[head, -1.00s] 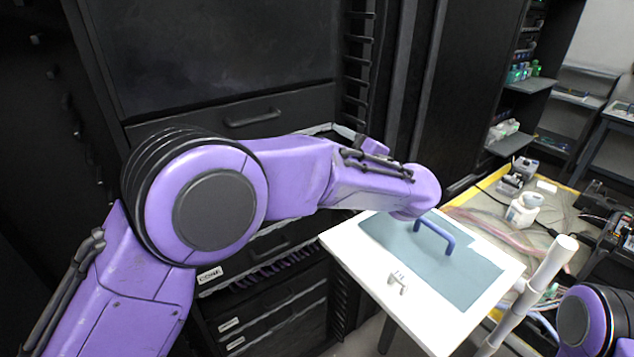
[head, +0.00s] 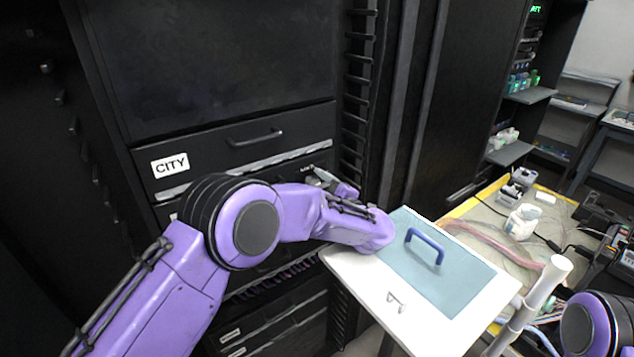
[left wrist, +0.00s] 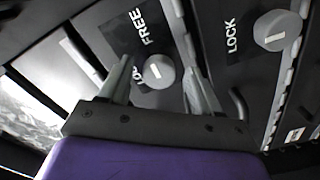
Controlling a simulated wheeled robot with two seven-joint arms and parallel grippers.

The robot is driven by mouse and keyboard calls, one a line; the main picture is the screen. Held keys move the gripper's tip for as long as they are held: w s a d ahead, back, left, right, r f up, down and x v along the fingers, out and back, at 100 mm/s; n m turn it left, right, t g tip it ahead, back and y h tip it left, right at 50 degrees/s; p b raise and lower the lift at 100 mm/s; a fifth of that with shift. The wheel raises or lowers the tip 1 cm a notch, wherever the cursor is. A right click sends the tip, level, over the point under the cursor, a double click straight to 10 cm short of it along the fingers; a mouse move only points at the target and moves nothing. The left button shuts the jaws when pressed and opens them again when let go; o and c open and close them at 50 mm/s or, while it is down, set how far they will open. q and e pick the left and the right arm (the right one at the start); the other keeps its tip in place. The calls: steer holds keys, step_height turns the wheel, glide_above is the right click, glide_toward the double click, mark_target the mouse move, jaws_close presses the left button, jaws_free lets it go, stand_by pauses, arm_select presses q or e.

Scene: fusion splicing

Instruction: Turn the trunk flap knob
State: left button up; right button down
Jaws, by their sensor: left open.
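A round grey knob (left wrist: 158,72) with a white mark shows in the left wrist view on a dark panel, beside the word FREE and a partly hidden label. My left gripper (left wrist: 162,64) is open, with one finger on each side of this knob in the picture. I cannot tell whether the fingers touch it. In the head view my left gripper (head: 326,178) is at the black cabinet front, below the CITY drawer, and its fingertips are hard to make out. A second grey knob (left wrist: 272,30) marked LOCK is further right. The name of neither flap is readable. My right gripper is not in view.
The black cabinet (head: 235,70) has a CITY label (head: 170,165) and drawer handles. A white board with a blue handle (head: 425,246) lies below and right of my left forearm. A cluttered workbench (head: 480,215) with cables stands at right.

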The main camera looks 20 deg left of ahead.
arm_select(q)
steer(key=shift+w+d, duration=0.1)
steer(key=c, duration=1)
steer(key=shift+c, duration=0.2)
steer(key=shift+f+n+b, duration=0.1)
steer(key=shift+n+b, duration=9)
steer(key=shift+b, duration=3.45)
